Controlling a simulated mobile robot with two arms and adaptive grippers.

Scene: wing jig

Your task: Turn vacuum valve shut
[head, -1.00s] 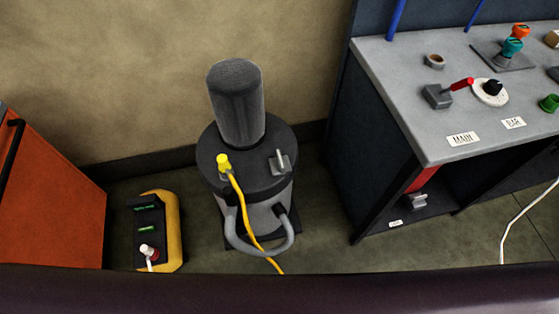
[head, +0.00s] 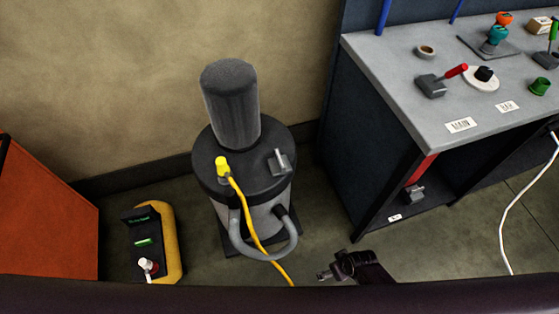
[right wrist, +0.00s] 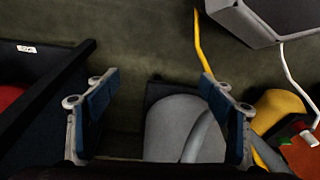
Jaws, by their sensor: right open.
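No part is plainly marked as the vacuum valve. In the head view, a grey block with a red lever (head: 442,80) sits on the bench behind a label reading MAIN. A second red handle with a grey body (head: 416,190) is under the benchtop. A dark-topped vacuum unit (head: 203,165) stands on the floor and carries a small grey lever (head: 279,161). My right gripper (head: 325,275) is low, between the unit and the bench, touching neither lever. In the right wrist view, its fingers (right wrist: 160,85) are apart with nothing between the tips. My left gripper is out of view.
A yellow hose (head: 248,215) and a grey hose loop hang at the unit's front. A yellow box (head: 172,245) and an orange cabinet (head: 50,215) stand left. The bench (head: 400,75) carries several small parts. A white cable (head: 506,225) runs down at right.

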